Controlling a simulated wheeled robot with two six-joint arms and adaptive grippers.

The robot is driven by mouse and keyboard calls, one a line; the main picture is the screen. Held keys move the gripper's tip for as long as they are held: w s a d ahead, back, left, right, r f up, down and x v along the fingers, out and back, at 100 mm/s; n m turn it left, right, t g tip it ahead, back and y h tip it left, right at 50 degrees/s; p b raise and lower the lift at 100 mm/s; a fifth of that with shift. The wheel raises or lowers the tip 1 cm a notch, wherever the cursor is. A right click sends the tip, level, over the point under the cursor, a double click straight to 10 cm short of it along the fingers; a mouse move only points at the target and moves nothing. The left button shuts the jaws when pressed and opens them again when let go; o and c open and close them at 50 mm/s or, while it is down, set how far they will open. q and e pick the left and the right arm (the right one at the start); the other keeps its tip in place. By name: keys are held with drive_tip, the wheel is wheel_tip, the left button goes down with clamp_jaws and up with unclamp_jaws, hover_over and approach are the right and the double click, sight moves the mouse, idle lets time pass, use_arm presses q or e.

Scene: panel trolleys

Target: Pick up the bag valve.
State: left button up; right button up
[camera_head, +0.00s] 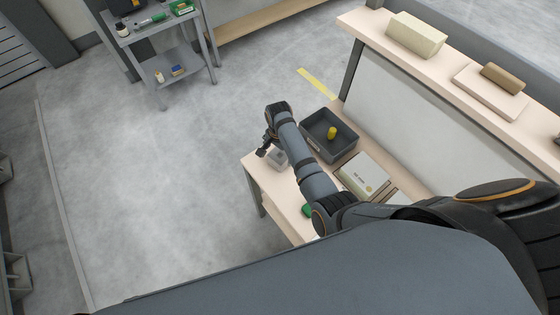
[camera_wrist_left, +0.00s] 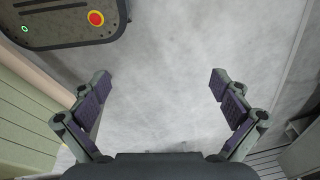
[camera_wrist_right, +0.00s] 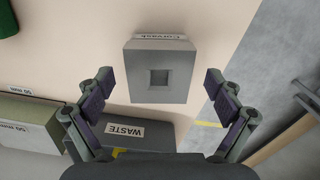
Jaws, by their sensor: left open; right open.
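I cannot surely identify the bag valve in these views. A small yellow cylinder (camera_head: 332,132) lies in the dark grey bin on the bench. A grey block (camera_wrist_right: 160,92) with a square recess stands on the bench near its end. It also shows in the head view (camera_head: 278,158). The recess looks empty. My right gripper (camera_head: 265,147) is open and empty near this block. In the right wrist view the right fingertips (camera_wrist_right: 159,81) stand either side of the block, apart from it. My left gripper (camera_wrist_left: 159,84) is open and empty above bare floor.
The dark grey bin (camera_head: 316,150), labelled WASTE, stands beside the block. A labelled pale box (camera_head: 362,177) and a green item (camera_head: 307,210) are farther along the bench (camera_head: 254,161). A raised shelf (camera_head: 452,63) holds boxes. A grey trolley (camera_head: 180,56) stands at upper left. Open floor lies left.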

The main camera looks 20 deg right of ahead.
sight(279, 157)
wheel_tip(279, 157, down, 4)
drive_tip(key=shift+r+b, duration=0.25)
drive_tip(key=shift+b, duration=0.9)
drive_tip(key=shift+d+r, duration=0.1)
drive_tip(key=shift+r, duration=0.1)
drive_tip(key=c, duration=0.5)
use_arm(q)
drive_tip(key=f, duration=0.1)
drive_tip(key=s+f, duration=0.1)
drive_tip(key=f, duration=0.1)
drive_tip(key=shift+s+f, duration=0.35)
use_arm(e)
drive_tip(key=c, duration=1.3)
